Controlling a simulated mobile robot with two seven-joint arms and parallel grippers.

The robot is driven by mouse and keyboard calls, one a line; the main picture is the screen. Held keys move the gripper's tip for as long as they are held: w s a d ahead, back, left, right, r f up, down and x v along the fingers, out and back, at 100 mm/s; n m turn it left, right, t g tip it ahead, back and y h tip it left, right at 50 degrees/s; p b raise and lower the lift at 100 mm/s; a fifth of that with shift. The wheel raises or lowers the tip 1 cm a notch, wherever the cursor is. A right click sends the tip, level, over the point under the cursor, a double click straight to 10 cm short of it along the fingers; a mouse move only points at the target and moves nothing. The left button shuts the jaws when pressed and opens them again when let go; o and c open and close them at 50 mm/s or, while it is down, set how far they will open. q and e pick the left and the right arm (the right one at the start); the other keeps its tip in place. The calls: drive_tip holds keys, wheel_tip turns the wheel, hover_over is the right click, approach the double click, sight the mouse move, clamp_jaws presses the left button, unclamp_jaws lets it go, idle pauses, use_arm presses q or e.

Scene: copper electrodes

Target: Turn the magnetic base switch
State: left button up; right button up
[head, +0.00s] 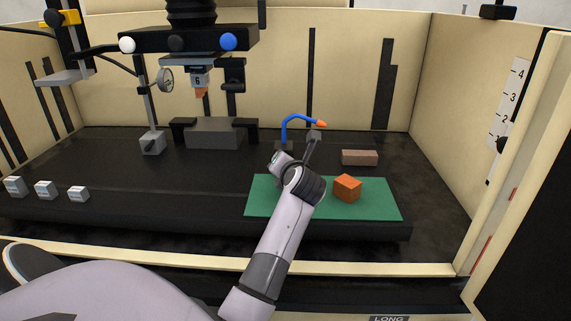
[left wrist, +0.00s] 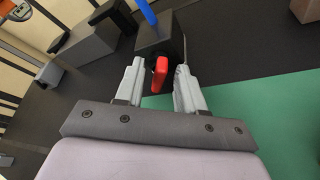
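The magnetic base is a dark block (left wrist: 158,36) with a blue hose (left wrist: 147,10) rising from it and a red switch (left wrist: 160,73) on its near face. In the head view the blue hose (head: 287,128) bends right to an orange tip, and my wrist covers most of the base. My left gripper (left wrist: 160,67) is open, its two grey fingers on either side of the red switch, with a visible gap on each side. In the head view my left arm reaches up from the bottom; its fingers are hidden there. My right gripper is not in view.
A green mat (head: 385,207) lies at the base's near side, with an orange block (head: 347,187) on it. A brown block (head: 359,157) lies behind it. A grey vise (head: 214,133) stands left, under the spindle (head: 200,80). Small grey blocks (head: 45,189) line the front left.

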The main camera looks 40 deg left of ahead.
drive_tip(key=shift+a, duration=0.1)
use_arm(q)
clamp_jaws()
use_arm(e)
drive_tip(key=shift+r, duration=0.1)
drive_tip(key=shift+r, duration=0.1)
use_arm(q)
drive_tip(key=shift+r+n+p, duration=0.15)
drive_tip(key=shift+n+p, duration=0.15)
drive_tip(key=shift+p, duration=0.2)
drive_tip(key=shift+a+r+n+h+p, duration=0.1)
drive_tip(key=shift+n+h+p, duration=0.3)
drive_tip(key=shift+p, duration=0.2)
drive_tip(key=shift+s+a+n+t+h+p, duration=0.15)
drive_tip(key=shift+n+t+h+p, duration=0.25)
drive_tip(key=shift+n+p, duration=0.4)
drive_tip(key=shift+a+n+t+h+p, duration=0.1)
drive_tip(key=shift+n+t+h+p, duration=0.35)
drive_tip(key=shift+n, duration=0.25)
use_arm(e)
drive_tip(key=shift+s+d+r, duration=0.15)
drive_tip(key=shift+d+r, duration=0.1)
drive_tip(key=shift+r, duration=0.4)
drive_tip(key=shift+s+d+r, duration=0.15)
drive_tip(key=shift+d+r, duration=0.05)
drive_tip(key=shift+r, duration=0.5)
